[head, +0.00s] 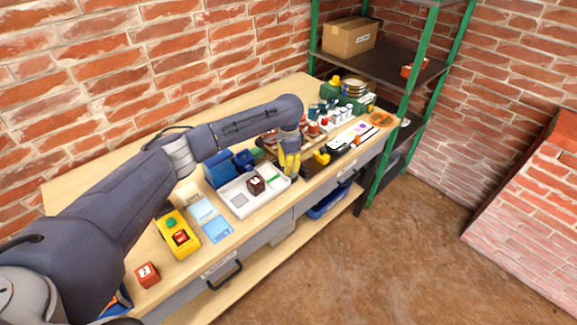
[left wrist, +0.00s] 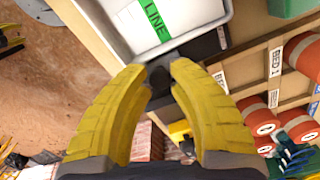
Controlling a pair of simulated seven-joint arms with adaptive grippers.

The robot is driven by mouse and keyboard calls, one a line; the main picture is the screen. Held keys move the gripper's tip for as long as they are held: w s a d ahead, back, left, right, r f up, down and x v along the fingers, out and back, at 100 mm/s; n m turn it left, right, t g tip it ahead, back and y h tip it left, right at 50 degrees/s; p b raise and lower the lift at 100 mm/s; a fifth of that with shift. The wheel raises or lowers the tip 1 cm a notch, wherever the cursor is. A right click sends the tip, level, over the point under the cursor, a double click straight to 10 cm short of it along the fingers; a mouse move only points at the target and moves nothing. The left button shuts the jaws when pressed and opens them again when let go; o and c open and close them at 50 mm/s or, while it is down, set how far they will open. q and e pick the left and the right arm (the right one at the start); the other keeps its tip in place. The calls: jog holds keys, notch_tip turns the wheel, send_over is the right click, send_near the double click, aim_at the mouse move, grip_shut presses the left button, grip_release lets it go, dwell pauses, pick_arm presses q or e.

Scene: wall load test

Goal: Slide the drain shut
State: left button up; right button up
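A white tray (head: 240,203) sits near the table's front edge, with a dark red block and a green strip on it. In the left wrist view the tray's rim (left wrist: 222,22) and the green strip (left wrist: 155,22), lettered "LINE", show at the top. A small dark knob (left wrist: 160,77) stands at the tray's end; it looks like the drain slide's handle, but no drain opening shows. My left gripper (head: 289,172) points down at the tray's right end.
A yellow box with a red button (head: 178,234) and blue cards (head: 210,221) lie left of the tray. A wooden rack with red rolls (left wrist: 259,117) stands close by on the right in the wrist view. Green-posted shelves (head: 400,95) stand beyond the table.

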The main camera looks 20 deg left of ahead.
aim_at(280, 166)
pick_arm(q)
grip_shut()
jog(key=shift+w+a, duration=0.6)
jog(key=shift+a, duration=0.35)
jog(key=shift+w+a, duration=0.55)
jog(key=shift+a, duration=0.4)
jog(key=o, duration=0.7)
grip_release()
notch_tip(280, 166, up, 12)
